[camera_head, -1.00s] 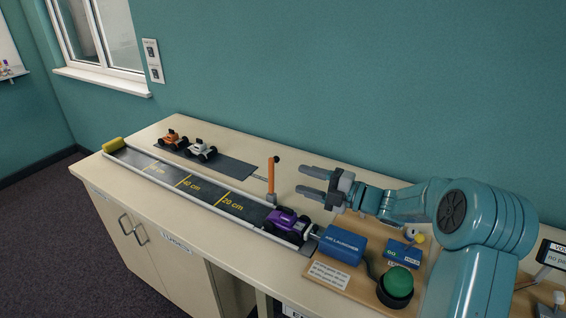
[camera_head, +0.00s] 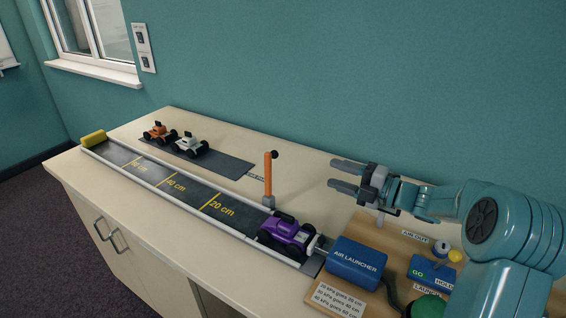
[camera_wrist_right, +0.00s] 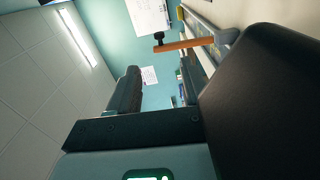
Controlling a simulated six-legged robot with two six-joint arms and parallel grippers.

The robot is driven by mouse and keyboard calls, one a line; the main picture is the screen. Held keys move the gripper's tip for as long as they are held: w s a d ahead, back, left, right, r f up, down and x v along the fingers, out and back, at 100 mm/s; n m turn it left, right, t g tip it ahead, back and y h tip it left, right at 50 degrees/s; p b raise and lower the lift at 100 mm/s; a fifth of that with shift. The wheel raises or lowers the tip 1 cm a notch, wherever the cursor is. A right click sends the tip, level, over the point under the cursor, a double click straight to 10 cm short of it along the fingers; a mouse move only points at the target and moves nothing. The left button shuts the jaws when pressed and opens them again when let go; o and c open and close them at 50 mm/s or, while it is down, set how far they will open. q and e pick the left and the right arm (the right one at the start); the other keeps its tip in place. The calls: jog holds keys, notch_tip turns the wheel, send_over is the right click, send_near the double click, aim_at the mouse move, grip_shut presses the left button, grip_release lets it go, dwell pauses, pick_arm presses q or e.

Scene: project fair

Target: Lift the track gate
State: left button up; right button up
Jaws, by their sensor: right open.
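The track gate (camera_head: 269,179) is an orange arm with a black knob at its top, standing upright on a small grey base at the far side of the track (camera_head: 183,189). My right gripper (camera_head: 332,172) is open and empty, to the right of the gate and apart from it, with its fingers pointing left. In the right wrist view the gate (camera_wrist_right: 188,44) shows as an orange bar with its black knob, beyond the fingers. A purple car (camera_head: 287,231) sits on the track at the launcher end. My left gripper is not in view.
A blue air launcher (camera_head: 357,260) stands on a wooden board behind the purple car, with a green button (camera_head: 430,307) and a blue GO/HOLD box (camera_head: 433,272) nearby. An orange car (camera_head: 158,133) and a white car (camera_head: 188,145) stand on a dark mat. A yellow bumper (camera_head: 93,138) closes the track's far end.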

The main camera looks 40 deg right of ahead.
aim_at(271, 173)
jog(key=p+x, duration=0.3)
jog(key=x, duration=1.3)
jog(key=shift+s+a+r, duration=0.15)
jog(key=shift+a+r, duration=0.1)
jog(key=shift+a, duration=0.1)
